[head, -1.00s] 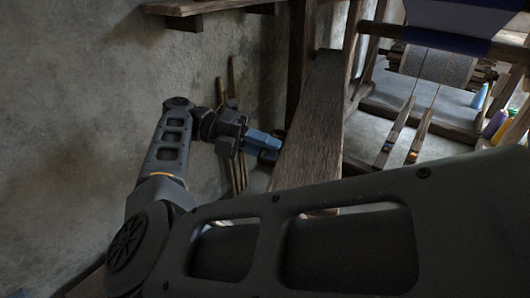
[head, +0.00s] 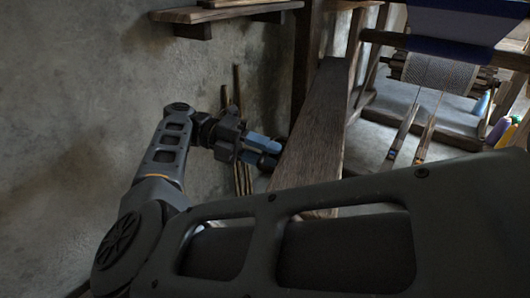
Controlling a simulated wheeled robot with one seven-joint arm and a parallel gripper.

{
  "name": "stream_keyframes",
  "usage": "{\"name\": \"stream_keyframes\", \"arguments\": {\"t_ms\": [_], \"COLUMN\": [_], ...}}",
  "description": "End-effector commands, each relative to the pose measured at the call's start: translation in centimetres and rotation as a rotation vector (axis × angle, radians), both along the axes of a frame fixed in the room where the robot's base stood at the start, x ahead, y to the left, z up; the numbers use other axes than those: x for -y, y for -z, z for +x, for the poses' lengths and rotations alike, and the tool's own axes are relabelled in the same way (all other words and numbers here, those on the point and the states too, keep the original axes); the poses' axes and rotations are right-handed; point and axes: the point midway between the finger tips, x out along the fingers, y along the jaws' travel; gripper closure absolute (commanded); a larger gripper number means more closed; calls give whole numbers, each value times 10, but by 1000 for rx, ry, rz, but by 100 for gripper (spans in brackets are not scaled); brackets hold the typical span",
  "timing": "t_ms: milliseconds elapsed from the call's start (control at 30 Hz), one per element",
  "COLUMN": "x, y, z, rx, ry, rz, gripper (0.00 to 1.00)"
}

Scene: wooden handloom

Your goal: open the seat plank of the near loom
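The seat plank (head: 318,125) of the near loom is a long, dark, worn wooden board. In the head view it runs from the upper middle down towards the front, where my arm covers its near end. My gripper (head: 278,155) has two blue fingers and is at the plank's left side, pointing right towards its edge. Its fingertips are close to that edge; I cannot tell if they touch it. Both fingers show side by side, but the gap between them is too small to judge. Nothing is seen held.
Thin wooden sticks (head: 239,95) lean on the plaster wall behind my gripper. A wooden shelf (head: 225,14) is on the wall above. A loom post (head: 305,60) stands behind the plank. Right of it are hanging treadle-like bars (head: 403,130), dark blue cloth (head: 440,38) and coloured spools (head: 497,130).

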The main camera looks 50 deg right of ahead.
Motion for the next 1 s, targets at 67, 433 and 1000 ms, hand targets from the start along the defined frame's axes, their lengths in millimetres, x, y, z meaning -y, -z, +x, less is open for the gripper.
{"name": "stream_keyframes", "arguments": {"t_ms": [67,433,1000], "x": [0,-10,-23], "y": [0,-7,-13], "z": [0,27,66], "rx": [0,4,-5], "ry": [1,-1,6], "rz": [0,7,4], "gripper": [64,64,64]}}
